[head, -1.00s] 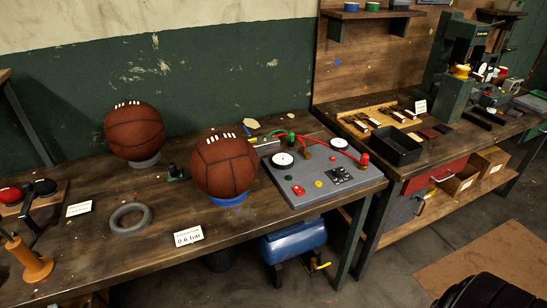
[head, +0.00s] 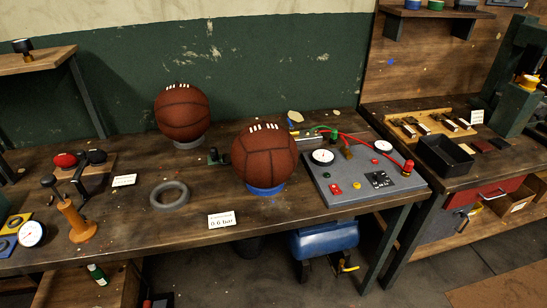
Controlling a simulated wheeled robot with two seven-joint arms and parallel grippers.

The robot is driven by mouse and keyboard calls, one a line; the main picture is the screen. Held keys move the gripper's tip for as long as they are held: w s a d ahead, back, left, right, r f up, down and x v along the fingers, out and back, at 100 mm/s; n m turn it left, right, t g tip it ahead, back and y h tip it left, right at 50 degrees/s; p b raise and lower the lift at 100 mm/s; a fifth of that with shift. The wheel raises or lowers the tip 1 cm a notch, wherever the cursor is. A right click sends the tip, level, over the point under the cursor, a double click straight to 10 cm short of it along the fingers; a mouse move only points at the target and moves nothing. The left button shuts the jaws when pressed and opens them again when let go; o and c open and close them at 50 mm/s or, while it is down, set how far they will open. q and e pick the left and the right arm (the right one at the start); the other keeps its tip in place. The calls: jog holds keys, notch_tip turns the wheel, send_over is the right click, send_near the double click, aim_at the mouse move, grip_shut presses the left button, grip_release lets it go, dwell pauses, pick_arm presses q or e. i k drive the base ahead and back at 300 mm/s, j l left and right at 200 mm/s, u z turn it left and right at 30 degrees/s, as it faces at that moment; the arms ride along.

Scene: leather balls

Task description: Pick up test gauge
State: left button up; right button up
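No label tells which is the test gauge. Neither of my grippers is in view.
Two brown leather balls stand on rings, one at the back (head: 183,115) and one nearer (head: 264,157). A grey ring (head: 169,194), a wooden-handled tool (head: 77,222) and a 0.6 bar card (head: 222,219) lie along the bench. Bare wood lies between them.

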aim_at(23, 46)
jog(key=u, duration=1.3)
jog(key=k+z, duration=0.25)
jog(key=i+j, duration=0.05)
jog(key=i, duration=0.05)
